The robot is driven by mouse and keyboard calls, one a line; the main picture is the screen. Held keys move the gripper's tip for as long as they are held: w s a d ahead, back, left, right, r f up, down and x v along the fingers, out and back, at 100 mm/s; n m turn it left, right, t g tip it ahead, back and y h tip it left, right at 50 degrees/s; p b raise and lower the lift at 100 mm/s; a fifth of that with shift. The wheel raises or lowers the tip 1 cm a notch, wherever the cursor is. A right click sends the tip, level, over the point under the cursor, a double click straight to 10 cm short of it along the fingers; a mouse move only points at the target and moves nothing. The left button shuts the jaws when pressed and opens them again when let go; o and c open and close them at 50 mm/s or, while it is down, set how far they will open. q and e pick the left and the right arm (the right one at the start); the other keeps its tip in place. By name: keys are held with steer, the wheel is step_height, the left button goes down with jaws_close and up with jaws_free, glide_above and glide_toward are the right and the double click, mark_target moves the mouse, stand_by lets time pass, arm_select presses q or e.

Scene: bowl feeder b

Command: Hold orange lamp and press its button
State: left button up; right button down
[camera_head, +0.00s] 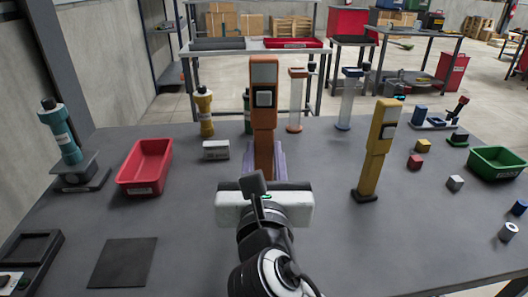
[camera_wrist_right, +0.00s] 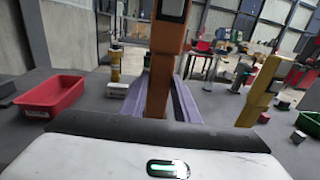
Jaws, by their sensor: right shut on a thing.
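The orange lamp (camera_head: 263,112) stands upright on the table in the middle of the head view. My right gripper (camera_head: 264,152) is shut on the lower part of the post, with one purple finger on each side. The gripper's white body hides the lamp's base. My left gripper is not in view.
A yellow lamp (camera_head: 376,150) stands close on the right. A red bin (camera_head: 146,166), a small white box (camera_head: 215,150) and a yellow bottle-like object (camera_head: 205,112) are on the left. Small blocks and a green bin (camera_head: 497,163) lie at the right.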

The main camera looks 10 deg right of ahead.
mark_target(264, 166)
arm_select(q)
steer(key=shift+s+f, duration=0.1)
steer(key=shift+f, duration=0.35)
arm_select(e)
steer(key=shift+f, duration=0.65)
arm_select(q)
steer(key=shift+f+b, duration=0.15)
steer(key=shift+b, duration=0.35)
arm_select(e)
steer(key=shift+f, duration=1.15)
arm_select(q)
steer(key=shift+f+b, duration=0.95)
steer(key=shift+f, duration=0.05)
arm_select(e)
steer(key=shift+f, duration=3)
steer(key=c, duration=2)
jaws_free()
steer(key=shift+f, duration=0.15)
jaws_close()
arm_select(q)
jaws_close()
arm_select(e)
steer(key=shift+f, duration=0.1)
